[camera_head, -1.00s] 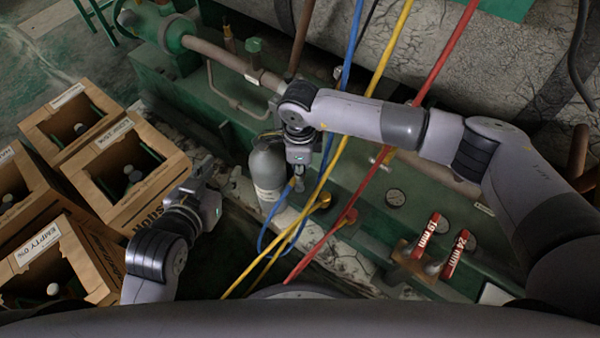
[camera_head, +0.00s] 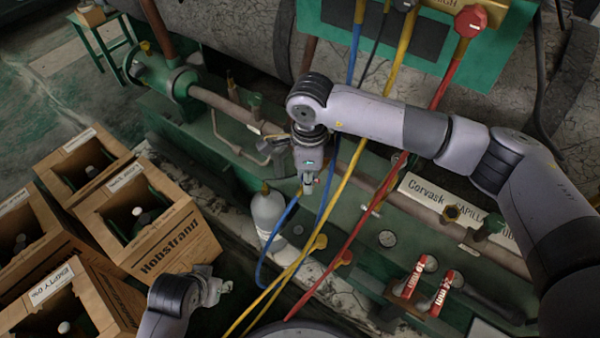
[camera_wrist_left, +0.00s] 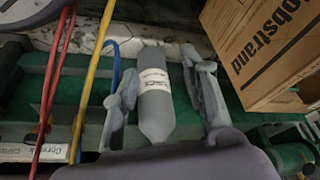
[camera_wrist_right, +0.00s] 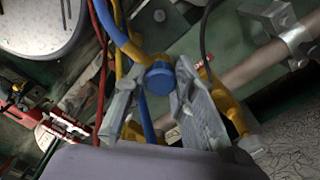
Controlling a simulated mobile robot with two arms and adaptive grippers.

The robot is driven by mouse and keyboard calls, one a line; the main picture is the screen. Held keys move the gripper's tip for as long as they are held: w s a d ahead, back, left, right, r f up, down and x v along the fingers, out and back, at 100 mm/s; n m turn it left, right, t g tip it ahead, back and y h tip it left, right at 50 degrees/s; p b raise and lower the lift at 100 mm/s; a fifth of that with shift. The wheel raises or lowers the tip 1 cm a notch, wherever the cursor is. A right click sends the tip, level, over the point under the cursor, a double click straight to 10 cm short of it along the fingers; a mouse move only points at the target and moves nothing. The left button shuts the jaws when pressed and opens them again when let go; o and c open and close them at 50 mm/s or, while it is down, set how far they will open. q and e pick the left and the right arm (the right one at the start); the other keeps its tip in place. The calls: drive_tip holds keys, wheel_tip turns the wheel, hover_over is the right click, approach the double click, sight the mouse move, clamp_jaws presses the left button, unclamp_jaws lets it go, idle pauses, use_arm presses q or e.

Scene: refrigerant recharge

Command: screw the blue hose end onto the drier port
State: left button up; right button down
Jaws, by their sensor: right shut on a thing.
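My right gripper (camera_head: 306,190) is shut on the blue hose end (camera_wrist_right: 160,77), which shows as a blue cap with yellow fitting between the fingers in the right wrist view. The blue hose (camera_head: 268,245) loops down from the gripper past a grey cylinder (camera_head: 267,212). My left gripper (camera_head: 222,285) is low, near the boxes. In the left wrist view its fingers (camera_wrist_left: 163,100) are apart and empty, with the cylinder visible beyond them. I cannot tell for certain which fitting is the drier port. A yellow fitting (camera_wrist_right: 236,112) stands near the right gripper in its wrist view.
Yellow (camera_head: 345,180) and red (camera_head: 385,185) hoses cross beside the right gripper. Open cardboard boxes (camera_head: 180,245) stand at left. A pipe (camera_head: 225,105) runs behind.

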drive_tip(key=d+r+p, duration=0.4)
drive_tip(key=p, duration=0.3)
wheel_tip(320, 180, up, 3)
drive_tip(key=p, duration=1.4)
hover_over(381, 193)
wheel_tip(381, 193, down, 6)
drive_tip(key=b, duration=0.4)
drive_tip(key=shift+r, duration=0.25)
use_arm(q)
drive_tip(key=s+a+f+g, duration=0.1)
drive_tip(key=s+a+f, duration=0.1)
drive_tip(key=s+f, duration=0.5)
drive_tip(key=s+a+f+g, duration=0.1)
drive_tip(key=s+f+g, duration=0.1)
drive_tip(key=s+f, duration=0.6)
drive_tip(key=s, duration=0.6)
drive_tip(key=shift+s+a, duration=0.3)
drive_tip(key=shift+a, duration=0.1)
use_arm(e)
drive_tip(key=shift+r, duration=0.15)
use_arm(q)
drive_tip(key=shift+f+b, duration=0.3)
drive_tip(key=shift+f, duration=0.1)
drive_tip(key=shift+f+b, duration=0.9)
drive_tip(key=shift+b, duration=0.05)
use_arm(e)
drive_tip(key=shift+f, duration=1.05)
